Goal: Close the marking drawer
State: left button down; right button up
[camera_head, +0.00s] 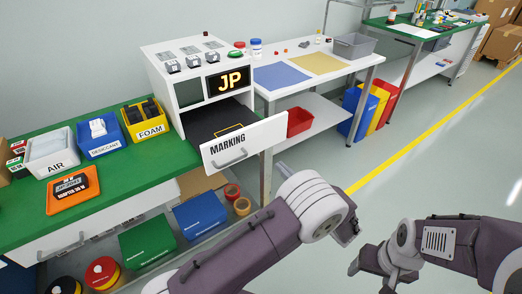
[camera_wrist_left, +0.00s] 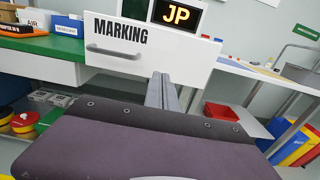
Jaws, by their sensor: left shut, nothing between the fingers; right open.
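The marking drawer (camera_head: 240,143) is pulled out of the white JP cabinet (camera_head: 190,60), and its dark interior shows behind the front panel. Its white front with the MARKING label and grey handle also fills the upper middle of the left wrist view (camera_wrist_left: 148,50). My left gripper (camera_wrist_left: 164,88) is shut and empty; its fingertips overlap the lower edge of the drawer front, right of the handle. I cannot tell whether they touch. In the head view its fingers are hidden by my arm. My right gripper (camera_head: 371,275) is open and empty at the lower right, away from the drawer.
The green bench (camera_head: 120,170) holds the AIR bin (camera_head: 50,152), DESICCANT bin (camera_head: 100,140), FOAM bin (camera_head: 146,122) and an orange tray (camera_head: 73,192). A white table (camera_head: 340,65) stands right of the cabinet, with a red bin (camera_head: 300,121) below. Open floor lies at the right.

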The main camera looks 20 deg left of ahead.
aim_at(255, 142)
pick_arm(q)
jog(key=b+x, duration=0.1)
jog(key=x, duration=1)
jog(key=shift+w+a+f+b, duration=0.1)
jog(key=shift+w+a+b, duration=0.1)
jog(key=shift+a+b, duration=0.15)
jog(key=shift+w+a, duration=0.25)
pick_arm(e)
jog(key=shift+f, duration=1)
